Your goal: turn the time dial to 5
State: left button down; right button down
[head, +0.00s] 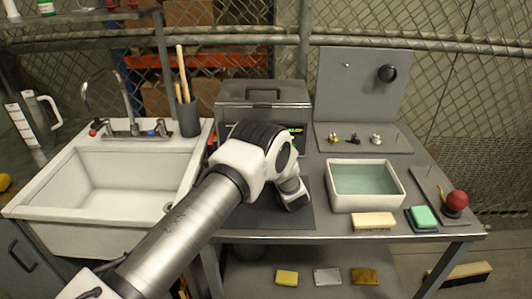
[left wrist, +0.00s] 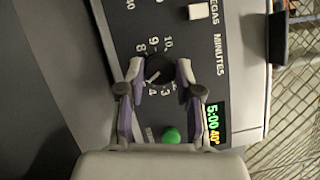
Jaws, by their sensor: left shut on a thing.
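The time dial (left wrist: 158,70) is a dark round knob on the grey control panel, under the word MINUTES, in the left wrist view. Numbers such as 8, 9, 10, 3 and 4 show around it. My left gripper (left wrist: 156,77) has its fingertips on either side of the dial and is shut on it. The green display (left wrist: 213,125) beside it reads 5:00 and 40°. In the head view my left arm hides most of the tank's front and the dial. My right gripper is not in view.
A green button (left wrist: 171,135) lies close to the fingers, and a white switch (left wrist: 197,11) is further up the panel. The grey tank (head: 262,95) stands at the table's back.

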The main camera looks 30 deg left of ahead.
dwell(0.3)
pick_arm(q)
jog(key=c, duration=0.8)
grip_release()
jog(key=shift+w+d, duration=0.1)
jog(key=shift+o, duration=0.2)
jog(key=v, duration=1.1)
jog(key=shift+s+d+f, duration=0.1)
jog(key=shift+s+d, duration=0.3)
jog(key=shift+f, duration=0.1)
